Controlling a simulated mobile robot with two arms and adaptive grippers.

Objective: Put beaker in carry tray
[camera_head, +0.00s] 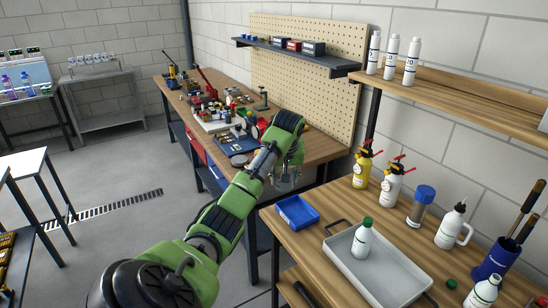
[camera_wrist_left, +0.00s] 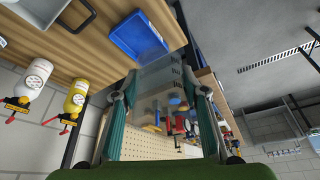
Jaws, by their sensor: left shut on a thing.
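My left gripper (camera_head: 287,172) is at the end of the green arm, between the workbench at the back and the wooden table at the front right. It is shut on a clear beaker (camera_wrist_left: 153,88), which sits between the two fingers in the left wrist view. The beaker (camera_head: 285,184) is small and hard to make out in the head view. The pale grey carry tray (camera_head: 392,284), with a dark handle, lies on the wooden table, to the right of and apart from the gripper. A white bottle with a green cap (camera_head: 362,240) stands in it. My right gripper is not in view.
A blue tray (camera_head: 297,211) lies at the wooden table's left edge, between gripper and carry tray. A yellow bottle (camera_head: 362,166), a white bottle (camera_head: 391,183) and a blue-capped jar (camera_head: 420,207) stand behind the carry tray. The back workbench (camera_head: 327,147) is crowded with tools.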

